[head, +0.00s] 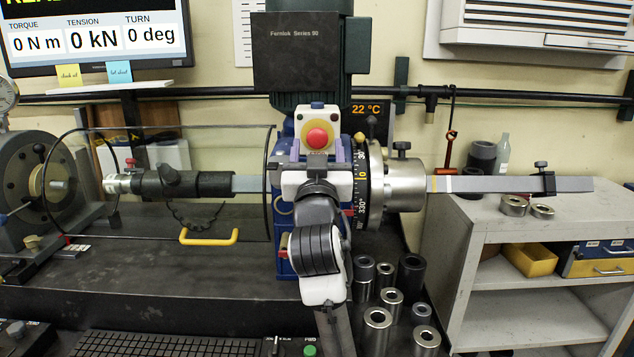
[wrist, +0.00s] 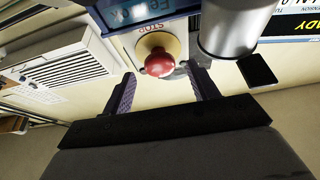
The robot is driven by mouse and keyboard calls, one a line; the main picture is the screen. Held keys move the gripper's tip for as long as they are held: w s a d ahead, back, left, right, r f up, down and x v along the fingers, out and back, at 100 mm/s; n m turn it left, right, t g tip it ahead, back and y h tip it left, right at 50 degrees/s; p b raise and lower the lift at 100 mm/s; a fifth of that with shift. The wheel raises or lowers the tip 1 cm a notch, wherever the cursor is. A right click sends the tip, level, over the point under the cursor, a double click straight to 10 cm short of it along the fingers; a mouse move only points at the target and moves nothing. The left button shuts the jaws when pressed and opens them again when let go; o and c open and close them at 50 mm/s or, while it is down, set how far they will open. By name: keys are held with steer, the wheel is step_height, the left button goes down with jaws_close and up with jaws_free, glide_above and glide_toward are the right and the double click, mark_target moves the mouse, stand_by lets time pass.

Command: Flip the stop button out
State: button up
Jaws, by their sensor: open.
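The stop button (head: 317,138) is a red knob on a yellow round plate, set on a white box on the machine. My gripper (head: 313,150) is just below the button in the head view, with a finger on each side. In the wrist view, the two purple fingers of my gripper (wrist: 158,82) are spread apart. The red knob lies between and just beyond their tips. Whether a finger touches the knob or its box, I cannot tell.
A dark motor (head: 312,52) stands above the button. A black dial ring (head: 362,180) and a steel chuck (head: 405,185) are close on the right. A clear guard (head: 205,145) with a yellow handle (head: 209,237) is on the left. Several steel sockets (head: 378,317) stand below right.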

steer(key=b+v, duration=0.3)
steer(key=v, duration=0.9)
steer(key=shift+f, duration=0.1)
